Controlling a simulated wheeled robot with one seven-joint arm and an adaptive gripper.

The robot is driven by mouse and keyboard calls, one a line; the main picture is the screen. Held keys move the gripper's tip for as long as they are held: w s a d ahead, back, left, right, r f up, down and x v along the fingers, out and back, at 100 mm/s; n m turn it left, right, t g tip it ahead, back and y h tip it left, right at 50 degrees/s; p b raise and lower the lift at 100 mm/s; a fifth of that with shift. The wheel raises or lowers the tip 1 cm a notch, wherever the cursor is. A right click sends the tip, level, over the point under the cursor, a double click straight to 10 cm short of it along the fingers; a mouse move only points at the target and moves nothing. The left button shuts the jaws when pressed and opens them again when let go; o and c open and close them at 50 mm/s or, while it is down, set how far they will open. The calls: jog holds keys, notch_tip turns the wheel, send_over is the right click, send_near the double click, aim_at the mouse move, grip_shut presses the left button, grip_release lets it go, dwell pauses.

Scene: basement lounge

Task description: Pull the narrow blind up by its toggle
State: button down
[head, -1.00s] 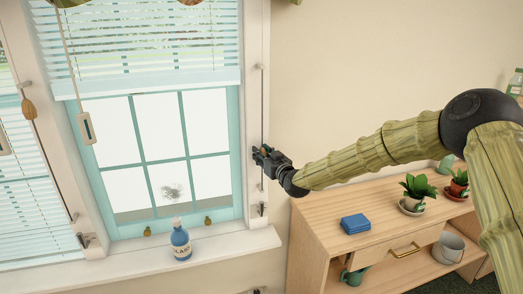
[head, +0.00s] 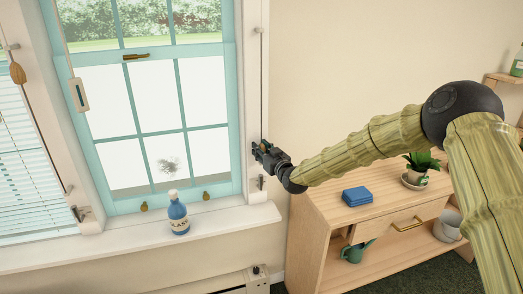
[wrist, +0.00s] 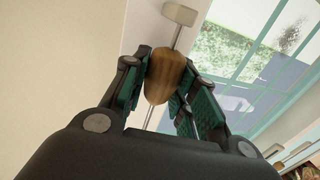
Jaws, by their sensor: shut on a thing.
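My gripper (head: 264,152) is at the right side of the middle window's frame, above the sill. In the wrist view its fingers are shut around a brown wooden toggle (wrist: 166,72), with a thin cord running through it and a pale block (wrist: 179,14) just beyond. The cord (head: 262,85) runs up the right frame in the head view. The middle window (head: 158,130) shows bare glass; its blind is out of the picture above. Another blind (head: 25,150), at the left, hangs lowered over its window, with its own wooden toggle (head: 17,73).
A blue bottle (head: 179,216) stands on the white sill (head: 125,238).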

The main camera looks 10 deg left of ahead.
jog(key=shift+s+f, duration=0.1)
jog(key=shift+f, duration=0.25)
jog(key=c, duration=1.1)
grip_release()
jog(key=shift+d, duration=0.1)
jog(key=shift+r, duration=0.15)
jog(key=v, duration=1.1)
jog(key=shift+s+d, duration=0.25)
jog(key=shift+s, duration=0.1)
